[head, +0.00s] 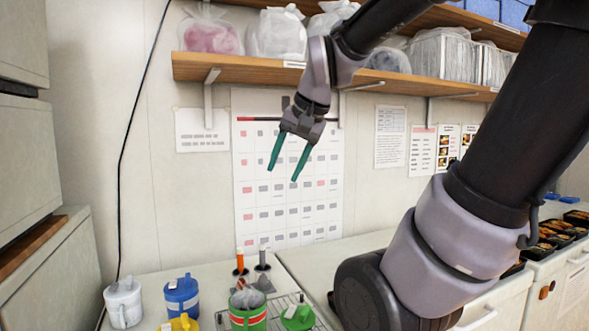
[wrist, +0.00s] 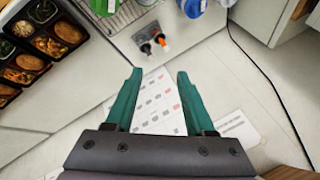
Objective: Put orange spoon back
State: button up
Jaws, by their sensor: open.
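An upright orange handle (head: 240,260), seemingly the orange spoon's, stands in a dark holder at the back of the counter. A grey handle (head: 263,256) stands beside it. In the wrist view the orange handle (wrist: 162,41) shows near the top middle; its lower end is hidden in the holder. My gripper (head: 285,174) is open and empty, high above the handles, in front of the wall calendar. Its two green fingers (wrist: 158,86) are spread apart in the wrist view, with nothing between them.
An open green container (head: 248,318) stands in front of the handles, with a green lid (head: 298,317) on a wire rack. White (head: 123,303), blue (head: 182,297) and yellow (head: 180,323) containers stand left. A shelf (head: 250,70) overhangs above. Bento trays (head: 560,233) lie far right.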

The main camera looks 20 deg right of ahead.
jog(key=s+n, duration=0.1)
jog(key=s, duration=0.1)
jog(key=s+n+t, duration=0.1)
jog(key=s, duration=0.1)
jog(key=shift+d+n, duration=0.15)
jog(key=shift+n, duration=0.15)
dwell(1.0)
